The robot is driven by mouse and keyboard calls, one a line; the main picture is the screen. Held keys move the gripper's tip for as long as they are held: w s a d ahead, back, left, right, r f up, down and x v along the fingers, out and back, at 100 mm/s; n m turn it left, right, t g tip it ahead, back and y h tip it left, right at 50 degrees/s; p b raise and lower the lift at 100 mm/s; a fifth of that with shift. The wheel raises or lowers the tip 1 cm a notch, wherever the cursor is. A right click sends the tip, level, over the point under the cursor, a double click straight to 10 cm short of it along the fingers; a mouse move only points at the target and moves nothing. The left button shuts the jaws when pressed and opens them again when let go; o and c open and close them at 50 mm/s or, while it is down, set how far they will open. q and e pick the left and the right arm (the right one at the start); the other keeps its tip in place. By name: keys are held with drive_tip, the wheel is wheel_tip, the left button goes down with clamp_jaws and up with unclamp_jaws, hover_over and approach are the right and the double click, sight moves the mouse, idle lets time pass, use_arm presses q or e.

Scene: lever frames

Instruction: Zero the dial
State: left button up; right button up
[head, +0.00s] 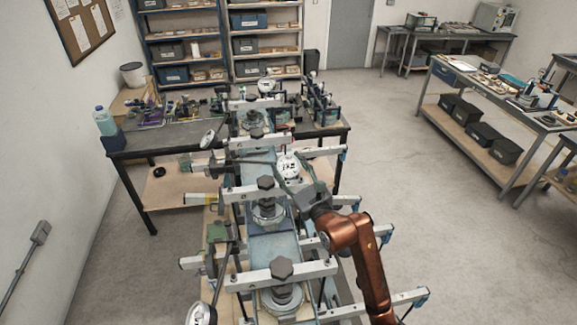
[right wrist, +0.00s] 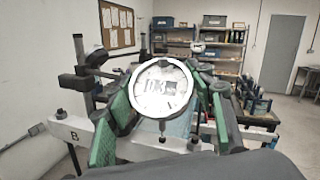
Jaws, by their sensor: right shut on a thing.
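The dial (right wrist: 160,92) is a round white gauge face with dark markings, large in the middle of the right wrist view. Its fine markings are too blurred to read. A thin stem runs down below it. In the head view the dial (head: 289,164) sits just beyond my right gripper (head: 293,177), above the row of lever frames. My right gripper's green-padded fingers lie on both sides of the dial in the wrist view and are shut on it. My left gripper does not show.
Other white gauges stand along the frames, one at the left (head: 208,138) and one at the bottom (head: 200,314). Pale crossbars with dark knobs (head: 282,268) crowd around my right arm. A workbench (head: 170,136) stands behind.

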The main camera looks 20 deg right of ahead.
idle(0.3)
drive_tip(key=o, duration=1.2)
drive_tip(key=s, duration=0.7)
drive_tip(key=shift+s+d+f, duration=0.15)
drive_tip(key=shift+s+f, duration=0.1)
drive_tip(key=shift+f, duration=0.2)
